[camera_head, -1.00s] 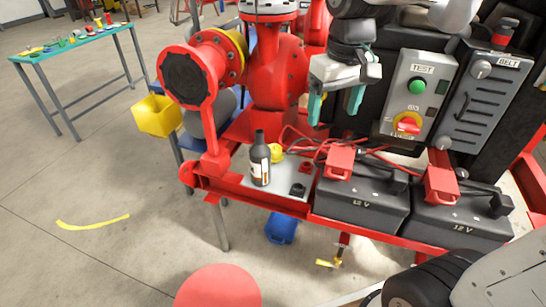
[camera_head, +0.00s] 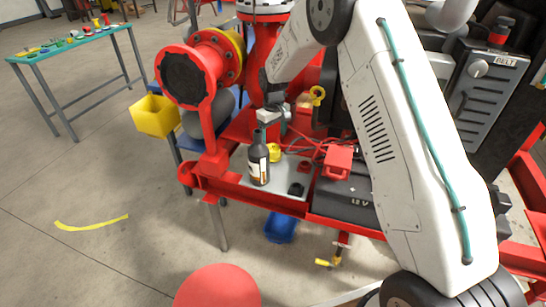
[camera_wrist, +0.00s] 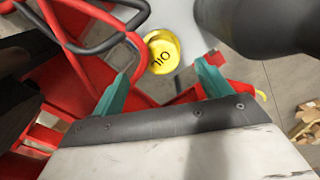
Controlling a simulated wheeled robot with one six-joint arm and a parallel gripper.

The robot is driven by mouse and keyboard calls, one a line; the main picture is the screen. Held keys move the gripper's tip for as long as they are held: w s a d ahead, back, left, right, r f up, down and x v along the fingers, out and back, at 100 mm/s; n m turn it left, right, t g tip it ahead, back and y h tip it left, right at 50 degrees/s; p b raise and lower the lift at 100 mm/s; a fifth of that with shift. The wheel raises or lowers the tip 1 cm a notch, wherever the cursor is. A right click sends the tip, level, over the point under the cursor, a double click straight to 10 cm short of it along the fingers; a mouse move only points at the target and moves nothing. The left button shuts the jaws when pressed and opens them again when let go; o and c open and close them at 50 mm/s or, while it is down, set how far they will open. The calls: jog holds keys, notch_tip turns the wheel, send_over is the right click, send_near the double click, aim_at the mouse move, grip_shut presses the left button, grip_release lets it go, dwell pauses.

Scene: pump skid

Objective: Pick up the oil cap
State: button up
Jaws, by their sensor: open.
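The oil cap (camera_wrist: 162,51) is a round yellow cap marked "OIL" in the wrist view, on a light grey plate (camera_wrist: 168,15). In the head view the cap (camera_head: 274,153) sits just right of a dark bottle (camera_head: 259,165) with a pale label. My gripper (camera_wrist: 163,72) is open, with its two teal fingertips below the cap in the wrist view and nothing between them. In the head view my gripper (camera_head: 272,118) is above and behind the bottle and cap, partly hidden.
The dark bottle (camera_wrist: 265,22) stands close to the right finger in the wrist view. Red cables (camera_wrist: 85,48) run at the left. A red pump (camera_head: 185,75) is behind left. A black battery (camera_head: 345,200) with a red clamp (camera_head: 338,160) is at the right.

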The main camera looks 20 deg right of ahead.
aim_at(273, 147)
notch_tip(273, 147, down, 8)
jog(key=shift+r, duration=0.15)
jog(key=c, duration=1.2)
